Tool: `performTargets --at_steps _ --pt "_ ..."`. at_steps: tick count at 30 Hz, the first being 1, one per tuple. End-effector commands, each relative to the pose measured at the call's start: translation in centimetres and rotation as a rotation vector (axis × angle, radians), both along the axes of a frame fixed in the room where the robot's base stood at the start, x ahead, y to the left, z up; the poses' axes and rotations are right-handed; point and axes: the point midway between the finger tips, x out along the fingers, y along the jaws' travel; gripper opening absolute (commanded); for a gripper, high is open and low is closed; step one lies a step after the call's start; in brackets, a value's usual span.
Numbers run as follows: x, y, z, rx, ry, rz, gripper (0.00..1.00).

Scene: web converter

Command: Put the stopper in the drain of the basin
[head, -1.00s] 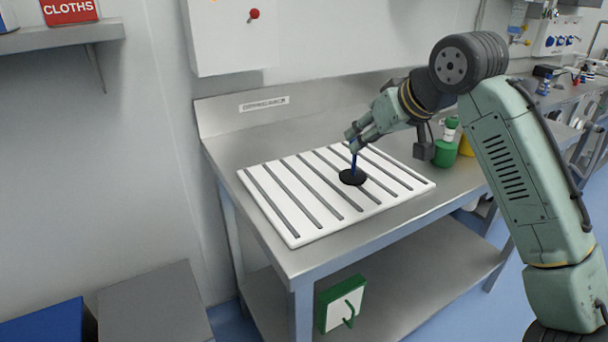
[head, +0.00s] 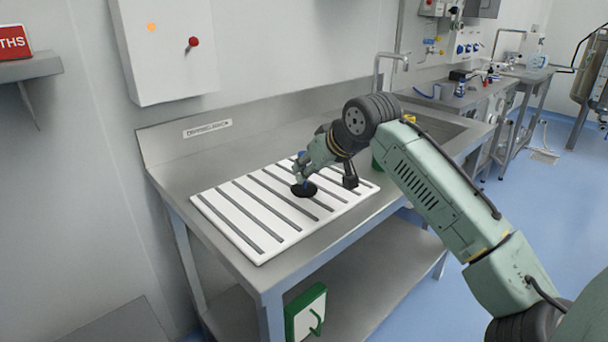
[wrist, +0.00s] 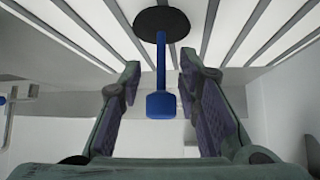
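The stopper is a black disc (head: 304,190) with an upright blue handle, standing on the white slatted drainboard (head: 225,215). In the wrist view the blue handle (wrist: 161,85) and its wider end lie between my two fingers. My gripper (head: 302,172) is over the disc, around the handle; in the wrist view my gripper (wrist: 157,88) is open, with a gap on each side of the handle. The basin (head: 440,127) is recessed in the steel counter to the right, partly behind my arm. Its drain is hidden.
A tap (head: 390,65) rises at the back of the basin. A wall box with a red knob (head: 193,42) hangs above. A green-and-white box (head: 305,314) is below the counter.

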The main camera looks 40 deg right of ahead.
Motion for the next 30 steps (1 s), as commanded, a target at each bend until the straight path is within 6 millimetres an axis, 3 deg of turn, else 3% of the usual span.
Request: performTargets --at_steps 6,15,30 --pt "2.2 -0.2 -1.7 0.000 0.002 0.000 0.31" --pt "2.5 -0.2 -2.2 0.001 -0.001 -0.001 0.30" --pt "2.5 -0.2 -2.2 0.001 0.000 0.000 0.00"
